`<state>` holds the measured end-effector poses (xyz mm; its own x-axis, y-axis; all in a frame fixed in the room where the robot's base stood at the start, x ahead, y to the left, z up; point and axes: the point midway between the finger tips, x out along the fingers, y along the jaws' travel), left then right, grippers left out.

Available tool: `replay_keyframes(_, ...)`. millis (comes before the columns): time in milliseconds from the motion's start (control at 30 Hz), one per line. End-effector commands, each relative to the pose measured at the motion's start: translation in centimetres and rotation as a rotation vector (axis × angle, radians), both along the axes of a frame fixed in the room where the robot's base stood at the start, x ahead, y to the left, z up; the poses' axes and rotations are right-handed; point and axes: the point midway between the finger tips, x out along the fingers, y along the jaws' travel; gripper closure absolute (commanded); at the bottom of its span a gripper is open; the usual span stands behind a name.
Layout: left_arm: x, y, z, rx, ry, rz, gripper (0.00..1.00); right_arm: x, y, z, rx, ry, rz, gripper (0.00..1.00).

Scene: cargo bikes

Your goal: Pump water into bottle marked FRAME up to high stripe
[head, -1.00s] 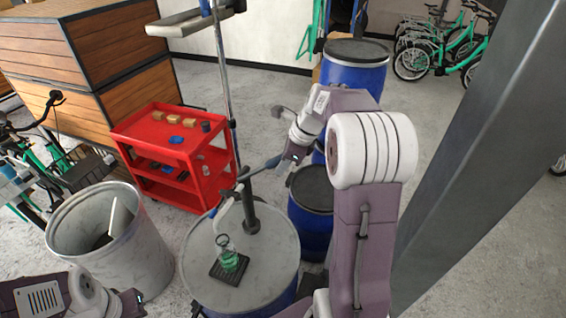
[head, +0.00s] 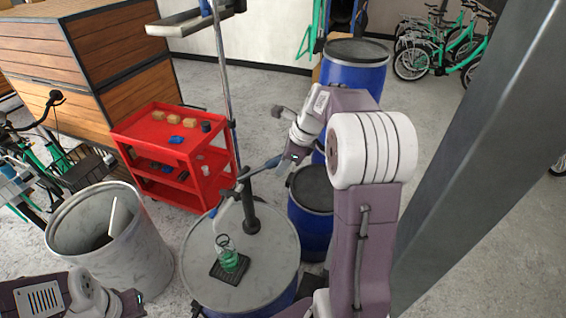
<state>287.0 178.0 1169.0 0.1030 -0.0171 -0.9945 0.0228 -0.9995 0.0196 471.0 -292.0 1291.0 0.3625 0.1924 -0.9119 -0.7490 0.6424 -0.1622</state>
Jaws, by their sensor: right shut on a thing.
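A clear bottle (head: 229,260) with green on its lower part stands upright on a black mat (head: 217,271) on top of a drum (head: 265,275). Its marking and stripes are too small to read. A dark hand pump (head: 250,215) stands on the drum behind the bottle, and its pale spout (head: 222,215) curves down over the bottle's mouth. My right gripper (head: 281,158) is shut on the pump's handle (head: 258,170), up and to the right of the pump. My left gripper (head: 134,302) is at the lower left, apart from the bottle; its jaws are unclear.
A grey bin (head: 120,245) stands left of the drum. A red cart (head: 180,150) with small blocks is behind. Blue barrels (head: 355,72) stand at the back right, and a grey pillar (head: 475,150) rises on the right.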

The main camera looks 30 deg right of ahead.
Motion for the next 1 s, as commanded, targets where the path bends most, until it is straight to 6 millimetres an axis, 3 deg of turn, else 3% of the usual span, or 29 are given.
replay_keyframes(267, 0.0, 0.0, -2.9, 0.000, 0.000, 0.000, 1.00, -0.6, -0.6, -1.8, 0.041, -0.050, -0.004, 1.00)
replay_keyframes(700, 0.0, 0.0, -14.9, 0.000, 0.000, 0.000, 1.00, -3.0, -2.7, -9.1, 0.266, -0.314, -0.007, 1.00)
replay_keyframes(1000, 0.0, 0.0, -21.3, 0.000, 0.000, 0.000, 1.00, -3.5, -3.1, -13.3, 0.416, -0.490, -0.007, 1.00)
